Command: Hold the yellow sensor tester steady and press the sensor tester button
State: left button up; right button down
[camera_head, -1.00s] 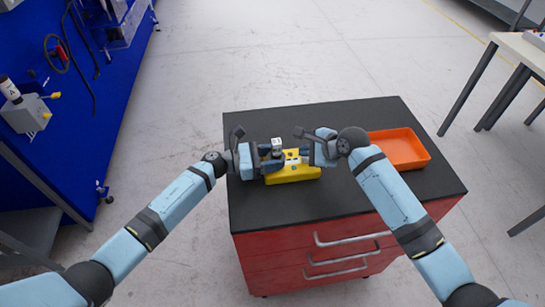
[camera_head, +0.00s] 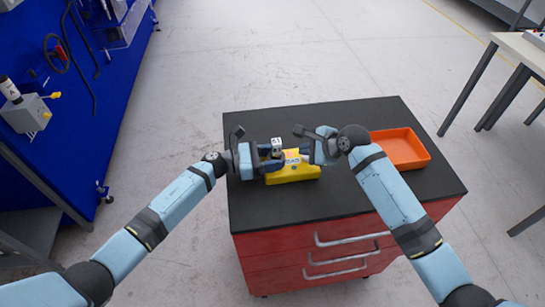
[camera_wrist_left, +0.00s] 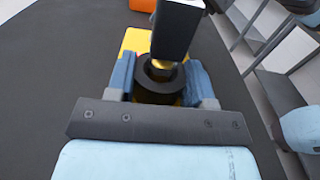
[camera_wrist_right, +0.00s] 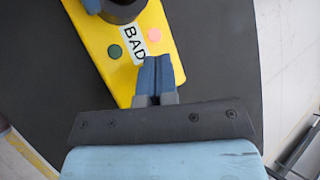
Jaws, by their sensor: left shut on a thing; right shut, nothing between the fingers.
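The yellow sensor tester (camera_head: 295,173) lies on the black cabinet top. Its "BAD" label, with a green dot and a pink dot, shows on the yellow face (camera_wrist_right: 97,50) in the right wrist view. My left gripper (camera_wrist_left: 160,82) is shut around a black round part (camera_wrist_left: 158,92) at the tester's left end, with a brass-coloured piece inside it. A dark block with a pale top (camera_head: 277,144) stands above that end. My right gripper (camera_wrist_right: 156,62) is shut and empty, its tips over the tester beside the label. The tips hide what is under them; I cannot tell whether they touch.
An orange tray (camera_head: 399,163), empty, sits at the right of the black top (camera_head: 300,212) on the red drawer cabinet (camera_head: 310,253). The front of the top is clear. A blue bench (camera_head: 75,110) is at left and a table (camera_head: 525,50) at right.

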aim_at(306, 158)
jog(key=shift+r, duration=2.9)
pick_arm(q)
jog(key=o, duration=1.3)
jog(key=shift+a, duration=0.1)
